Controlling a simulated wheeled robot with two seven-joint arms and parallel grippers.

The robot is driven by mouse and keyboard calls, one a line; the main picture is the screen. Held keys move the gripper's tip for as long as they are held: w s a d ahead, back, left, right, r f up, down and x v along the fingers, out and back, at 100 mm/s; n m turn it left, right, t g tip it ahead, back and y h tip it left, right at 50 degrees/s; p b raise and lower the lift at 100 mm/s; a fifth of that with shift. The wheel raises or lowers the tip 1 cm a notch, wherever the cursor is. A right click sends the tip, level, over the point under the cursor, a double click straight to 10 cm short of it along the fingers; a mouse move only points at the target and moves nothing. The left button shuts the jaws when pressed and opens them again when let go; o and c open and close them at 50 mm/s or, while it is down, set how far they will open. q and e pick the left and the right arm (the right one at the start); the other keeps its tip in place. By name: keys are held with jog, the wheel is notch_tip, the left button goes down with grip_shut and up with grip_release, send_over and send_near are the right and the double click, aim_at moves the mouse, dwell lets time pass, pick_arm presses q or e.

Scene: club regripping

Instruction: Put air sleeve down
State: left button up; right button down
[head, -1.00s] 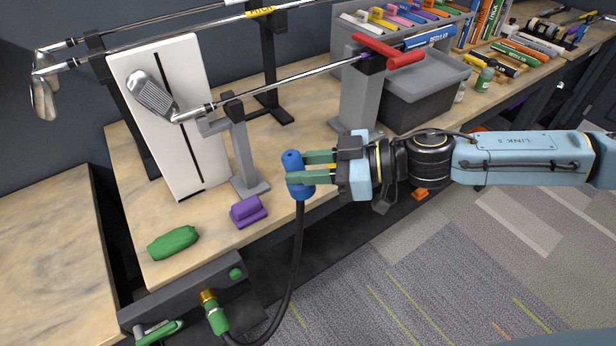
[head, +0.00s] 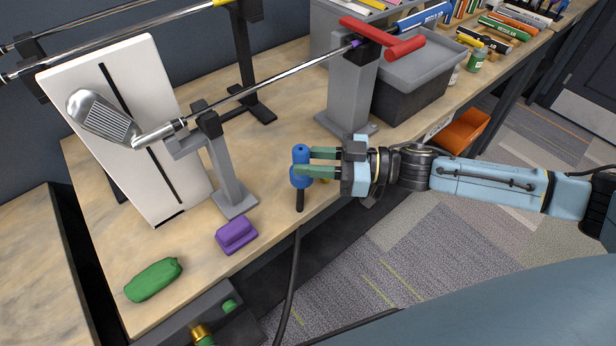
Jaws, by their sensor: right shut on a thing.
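The air sleeve (head: 300,154) is a blue upright piece with a short black stub below it. My right gripper (head: 318,163) reaches in from the right and is shut on the sleeve. Its green fingers lie against the sleeve's right side. The sleeve is seen over the front part of the wooden bench (head: 270,212), right of the purple block; I cannot tell whether the stub touches the wood. A black hose (head: 291,285) shows below the bench edge; its join to the stub is not visible. My left gripper is not in view.
A golf club rests in a grey stand (head: 229,180) and a clamp with a red T-handle (head: 383,40). A purple block (head: 237,235) and a green lump (head: 153,279) lie at the front left. A dark grey bin (head: 415,85) stands behind my right gripper.

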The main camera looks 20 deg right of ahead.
jog(key=shift+f, duration=0.45)
jog(key=shift+w+f, duration=0.1)
jog(key=shift+f, duration=0.2)
notch_tip(320, 180, down, 2)
jog(key=shift+f+b, duration=0.2)
jog(key=shift+b, duration=0.15)
jog(key=shift+f, duration=0.65)
jog(key=c, duration=1.1)
grip_release()
jog(key=shift+c, duration=0.2)
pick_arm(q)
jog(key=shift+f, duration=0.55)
